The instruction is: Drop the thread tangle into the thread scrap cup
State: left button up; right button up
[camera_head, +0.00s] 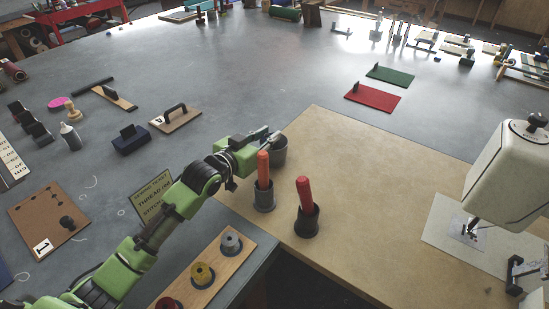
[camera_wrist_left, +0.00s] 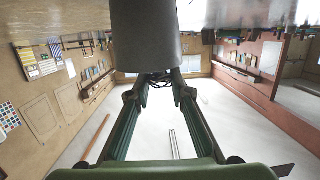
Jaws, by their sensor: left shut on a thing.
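My left gripper (camera_head: 266,136) reaches in from the left and is at a grey cup (camera_head: 280,153), partly covering its rim. In the left wrist view the gripper (camera_wrist_left: 160,80) is shut on a small dark thread tangle (camera_wrist_left: 161,83) between its fingertips. The grey cup (camera_wrist_left: 146,38) fills the top middle there, close to the fingertips. I cannot tell whether the tangle is over the cup's mouth or beside it. The tangle is hidden in the head view. My right gripper is not in view.
Two red-orange handled tools (camera_head: 263,170) (camera_head: 304,192) stand in dark holders just in front of the cup. A spool board (camera_head: 216,262) lies near the front edge. A sewing machine (camera_head: 510,175) stands at right. The tan board (camera_head: 370,190) is mostly clear.

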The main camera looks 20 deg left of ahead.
pick_arm(q)
jog(key=shift+f, duration=0.35)
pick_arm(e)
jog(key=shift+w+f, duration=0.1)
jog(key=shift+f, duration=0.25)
pick_arm(q)
jog(key=o, duration=0.8)
jog(key=shift+c, duration=0.2)
jog(key=shift+s, duration=0.15)
jog(key=v, duration=1.2)
jog(key=shift+r, duration=0.2)
